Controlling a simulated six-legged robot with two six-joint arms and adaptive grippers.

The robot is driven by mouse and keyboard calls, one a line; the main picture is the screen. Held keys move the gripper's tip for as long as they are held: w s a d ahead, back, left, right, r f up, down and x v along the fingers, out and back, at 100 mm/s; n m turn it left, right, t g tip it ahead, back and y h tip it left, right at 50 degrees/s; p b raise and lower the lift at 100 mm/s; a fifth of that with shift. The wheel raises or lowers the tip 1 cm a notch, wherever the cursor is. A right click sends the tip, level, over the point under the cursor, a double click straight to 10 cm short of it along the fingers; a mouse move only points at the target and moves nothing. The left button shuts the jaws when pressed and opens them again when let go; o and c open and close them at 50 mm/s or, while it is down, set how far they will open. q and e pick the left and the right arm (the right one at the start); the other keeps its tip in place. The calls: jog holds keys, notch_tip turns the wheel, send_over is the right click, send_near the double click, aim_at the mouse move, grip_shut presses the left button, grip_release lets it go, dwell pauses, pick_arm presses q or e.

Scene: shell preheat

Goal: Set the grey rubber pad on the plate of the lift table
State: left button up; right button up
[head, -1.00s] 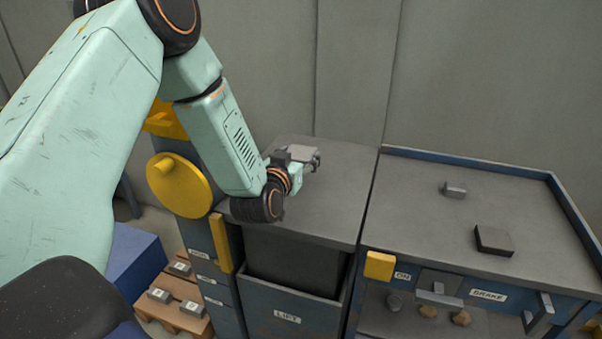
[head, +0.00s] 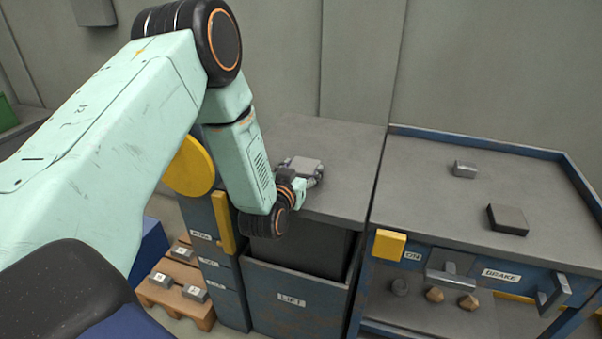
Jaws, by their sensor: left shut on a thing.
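The grey rubber pad (head: 306,166) is a flat, light grey piece held in my left gripper (head: 307,176). The gripper is shut on it, and the fingers hide part of its near side. The pad is over the near left part of the dark grey plate (head: 340,152) of the lift table. It looks level and close to the plate; I cannot tell whether it touches. The lift table's blue front (head: 291,300) carries a LIFT label. My right gripper is not in view.
To the right is a rimmed bench (head: 430,200) with a small grey block (head: 464,169) and a dark block (head: 508,220). A pallet (head: 165,295) with small weights stands lower left. The plate's right part is clear.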

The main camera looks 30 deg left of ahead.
pick_arm(q)
jog(key=shift+s+a+r, duration=0.1)
jog(key=shift+s+r, duration=0.05)
jog(key=o, duration=1.2)
jog(key=shift+f, duration=0.2)
jog(key=shift+r, duration=0.15)
jog(key=shift+s+r, duration=0.1)
jog(key=p+v, duration=0.3)
jog(key=v, duration=0.8)
jog(key=shift+s, duration=0.35)
